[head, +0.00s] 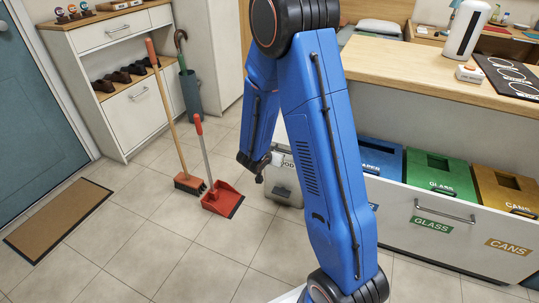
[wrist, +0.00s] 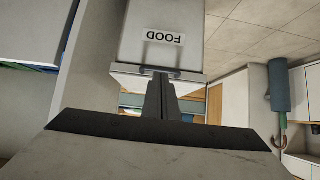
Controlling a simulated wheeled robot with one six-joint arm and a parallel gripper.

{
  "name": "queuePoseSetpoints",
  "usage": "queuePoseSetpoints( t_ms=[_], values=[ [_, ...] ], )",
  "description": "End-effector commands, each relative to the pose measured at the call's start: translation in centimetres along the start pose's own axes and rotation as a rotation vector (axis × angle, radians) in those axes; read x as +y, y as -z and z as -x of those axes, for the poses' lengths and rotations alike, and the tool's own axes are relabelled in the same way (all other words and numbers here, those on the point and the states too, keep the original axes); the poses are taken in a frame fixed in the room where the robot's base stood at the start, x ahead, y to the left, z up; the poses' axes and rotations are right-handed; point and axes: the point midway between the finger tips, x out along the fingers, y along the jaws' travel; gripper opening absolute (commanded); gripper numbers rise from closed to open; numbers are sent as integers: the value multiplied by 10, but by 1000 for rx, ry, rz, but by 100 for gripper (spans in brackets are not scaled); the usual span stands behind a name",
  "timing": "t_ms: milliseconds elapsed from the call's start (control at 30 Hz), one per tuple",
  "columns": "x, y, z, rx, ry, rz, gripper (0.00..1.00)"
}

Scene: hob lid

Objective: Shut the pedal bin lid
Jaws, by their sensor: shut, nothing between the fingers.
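The light grey pedal bin (head: 283,180) stands on the floor beside the counter, partly hidden behind my arm in the head view. In the wrist view its front (wrist: 140,45) appears upside down, with a FOOD label and a small handle near its edge. I cannot tell the lid's exact angle from these frames. My gripper (head: 264,171) is at the bin's left side in the head view. In the wrist view its dark fingers (wrist: 160,85) are together and empty, overlapping the bin's handle edge. Whether they touch it is unclear.
A red dustpan (head: 222,199) and a broom (head: 188,184) stand left of the bin. The open sorting drawer (head: 445,208) with blue, green and yellow bins is on the right under the counter (head: 440,72). A doormat (head: 58,217) lies at left. The front floor is clear.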

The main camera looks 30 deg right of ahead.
Motion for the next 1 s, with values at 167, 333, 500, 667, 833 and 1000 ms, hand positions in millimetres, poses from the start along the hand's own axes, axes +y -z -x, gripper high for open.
queuePoseSetpoints(
  t_ms=[167,333,500,667,833,1000],
  values=[
    [-1,3,32,9,5,-3,0],
    [-1,6,60,14,6,-6,0],
    [-1,7,79,17,6,-8,0],
    [0,8,89,19,5,-8,0],
    [0,8,91,19,4,-8,0],
    [10,19,98,21,-17,5,0]
  ],
)
